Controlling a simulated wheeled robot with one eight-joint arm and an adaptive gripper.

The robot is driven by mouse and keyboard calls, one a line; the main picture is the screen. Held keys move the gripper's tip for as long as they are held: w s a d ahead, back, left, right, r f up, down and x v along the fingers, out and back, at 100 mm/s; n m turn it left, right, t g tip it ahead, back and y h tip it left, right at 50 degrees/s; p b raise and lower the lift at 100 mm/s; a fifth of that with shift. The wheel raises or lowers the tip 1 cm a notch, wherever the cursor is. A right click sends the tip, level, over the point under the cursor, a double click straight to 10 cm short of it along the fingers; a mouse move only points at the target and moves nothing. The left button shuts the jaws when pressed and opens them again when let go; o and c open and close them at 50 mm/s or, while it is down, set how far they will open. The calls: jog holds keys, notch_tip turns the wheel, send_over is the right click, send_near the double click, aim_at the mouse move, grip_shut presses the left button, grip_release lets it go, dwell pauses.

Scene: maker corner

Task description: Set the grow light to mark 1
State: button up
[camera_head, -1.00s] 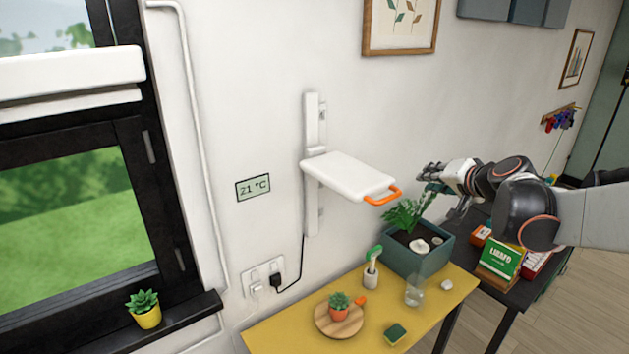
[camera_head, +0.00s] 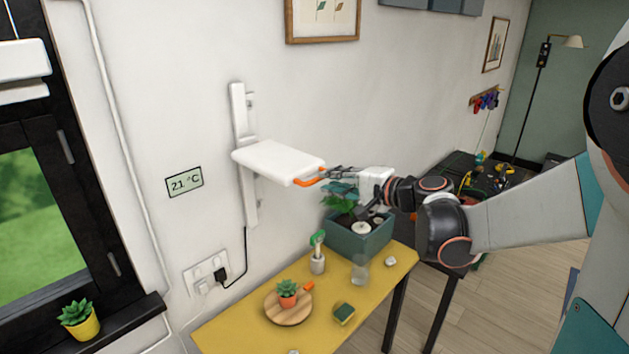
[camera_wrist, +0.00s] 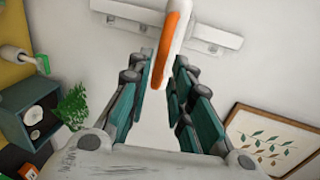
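The grow light (camera_head: 275,160) is a white panel that juts out from a white upright rail (camera_head: 239,105) on the wall, about midway along it. Its orange handle (camera_head: 308,182) is on the front edge. My gripper (camera_head: 332,174) is right at the handle, to its right. In the wrist view, the orange handle (camera_wrist: 164,60) shows between the tips of my gripper (camera_wrist: 163,85). The fingers are open with a gap on both sides, and I cannot see contact. Mark numbers on the rail are not readable.
A black cord (camera_head: 245,265) hangs from the rail to a socket. The wall above the light is clear.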

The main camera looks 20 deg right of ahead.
jog(key=shift+b+x, duration=0.3)
jog(key=shift+x, duration=2.1)
grip_shut()
